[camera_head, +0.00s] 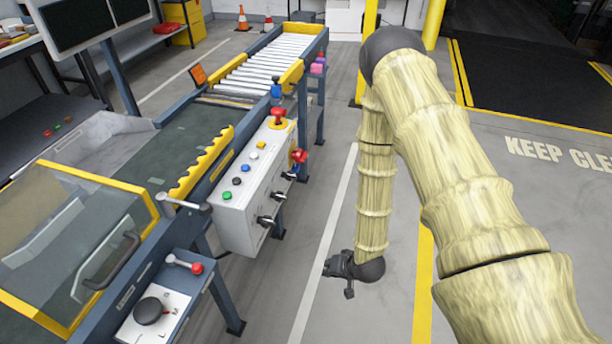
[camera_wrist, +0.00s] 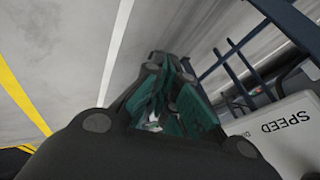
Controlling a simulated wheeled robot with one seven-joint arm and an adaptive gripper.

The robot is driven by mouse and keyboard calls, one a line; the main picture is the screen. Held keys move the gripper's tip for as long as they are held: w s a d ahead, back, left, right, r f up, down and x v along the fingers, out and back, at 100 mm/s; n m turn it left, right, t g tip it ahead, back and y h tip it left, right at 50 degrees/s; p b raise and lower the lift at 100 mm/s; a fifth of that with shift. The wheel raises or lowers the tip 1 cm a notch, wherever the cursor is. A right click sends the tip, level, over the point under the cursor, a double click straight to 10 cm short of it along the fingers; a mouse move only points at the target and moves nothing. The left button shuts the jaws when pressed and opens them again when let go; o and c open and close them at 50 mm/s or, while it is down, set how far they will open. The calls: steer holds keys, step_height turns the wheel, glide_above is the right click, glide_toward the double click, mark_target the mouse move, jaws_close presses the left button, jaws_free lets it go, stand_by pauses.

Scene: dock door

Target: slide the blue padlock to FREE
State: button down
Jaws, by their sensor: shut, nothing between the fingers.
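A small blue block with a dark top, which looks like the blue padlock (camera_head: 276,90), is on the conveyor's near side rail, just behind the red knob. No FREE marking is legible. My gripper (camera_head: 330,268) hangs low over the grey floor, right of the conveyor's control box and well apart from the padlock. In the wrist view my gripper (camera_wrist: 170,62) appears dark with green inner parts, fingers together and empty. The padlock cannot be made out in the wrist view.
The white control box (camera_head: 255,175) carries coloured buttons, red knobs and black levers. A pink block (camera_head: 317,68) sits farther along the frame. A white plate marked SPEED (camera_wrist: 280,130) is close on the right. Open floor lies between conveyor and arm.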

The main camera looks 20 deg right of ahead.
mark_target(296, 168)
steer(key=w+d+r+m+t+y+b, duration=0.15)
steer(key=w+b, duration=0.25)
steer(key=w, duration=0.5)
steer(key=w+d+r+m+t+y+b, duration=0.1)
steer(key=w+d+r+t+y+b, duration=0.15)
steer(key=w, duration=0.65)
steer(key=w+d+r+m+t+y+b, duration=0.1)
steer(key=w+d+m+t+b, duration=0.15)
steer(key=w+b, duration=0.4)
steer(key=w+d+r+t+y+b, duration=0.1)
steer(key=w+d+r+y+b, duration=0.1)
steer(key=w+d+r, duration=0.3)
steer(key=w+r+y, duration=0.1)
steer(key=w, duration=0.1)
steer(key=shift+w+d+r+t, duration=0.25)
steer(key=shift+w+d+t, duration=0.1)
steer(key=w+a+b, duration=0.3)
steer(key=w+a, duration=0.1)
steer(key=a, duration=0.4)
steer(key=shift+w+a+b, duration=0.15)
steer(key=shift+w+b, duration=0.15)
steer(key=shift+w, duration=0.05)
